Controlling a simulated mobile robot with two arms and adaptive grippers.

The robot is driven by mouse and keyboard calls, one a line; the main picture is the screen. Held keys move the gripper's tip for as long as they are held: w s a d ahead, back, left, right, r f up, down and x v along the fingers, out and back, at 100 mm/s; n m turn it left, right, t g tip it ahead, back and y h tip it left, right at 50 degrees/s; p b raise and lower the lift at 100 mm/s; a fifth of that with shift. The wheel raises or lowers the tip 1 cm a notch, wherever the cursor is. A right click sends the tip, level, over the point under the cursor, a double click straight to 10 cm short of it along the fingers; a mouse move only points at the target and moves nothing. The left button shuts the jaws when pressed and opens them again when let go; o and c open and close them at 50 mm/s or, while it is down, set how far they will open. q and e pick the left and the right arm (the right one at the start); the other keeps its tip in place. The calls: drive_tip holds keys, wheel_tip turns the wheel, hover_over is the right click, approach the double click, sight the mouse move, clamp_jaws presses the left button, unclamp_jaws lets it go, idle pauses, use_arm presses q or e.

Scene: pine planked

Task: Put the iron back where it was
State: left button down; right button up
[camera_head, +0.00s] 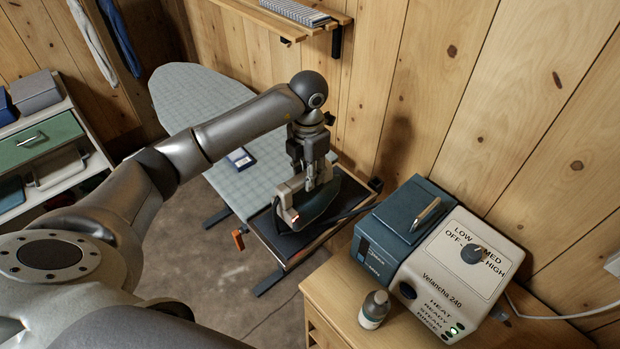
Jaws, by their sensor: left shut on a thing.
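The iron (322,203) is dark with a light-coloured handle part and a small glowing orange light. It is at the near end of the ironing board (190,88), over a dark rest pad (290,243). My left gripper (309,183) reaches down from above and is shut on the iron. I cannot tell whether the iron's sole touches the pad. A dark cord or hose runs from the iron toward the steam station (437,247). My right gripper is not in view.
The steam station stands on a wooden cabinet (325,297) at the right, with a small bottle (374,309) beside it. A small blue item (240,159) lies on the board. A wall shelf (270,17) hangs behind. A shelf unit with a green drawer (38,139) stands at the left.

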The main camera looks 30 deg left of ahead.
use_arm(q)
drive_tip(key=shift+w+d+f, duration=0.15)
drive_tip(key=shift+w+f, duration=0.05)
drive_tip(key=shift+w, duration=0.05)
wheel_tip(320, 180, down, 2)
drive_tip(key=shift+p, duration=0.95)
drive_tip(key=shift+f, duration=0.45)
drive_tip(key=shift+f, duration=0.1)
drive_tip(key=shift+f, duration=0.15)
drive_tip(key=c, duration=1.2)
unclamp_jaws()
drive_tip(key=shift+s, duration=0.15)
drive_tip(key=shift+o, duration=0.2)
